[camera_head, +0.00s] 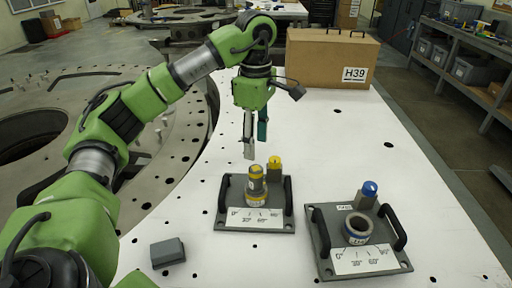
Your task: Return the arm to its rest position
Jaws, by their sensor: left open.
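My left arm reaches in from the left, and its left gripper (256,149) hangs with its fingers pointing down. The fingers are apart with nothing seen between them. In the picture the gripper shows just above the left turret plate (226,209), which has two black handles, an angle scale, a grey-and-yellow turret piece (256,186) standing upright, and a yellow knob (274,162). The gripper appears clear of these. My right gripper is not in view.
A cardboard box marked H39 (325,57) stands at the back of the white table (330,130). A small grey block (168,252) lies at the front left. A large round metal ring (172,185) is on the left, and shelves (455,70) stand at the right.

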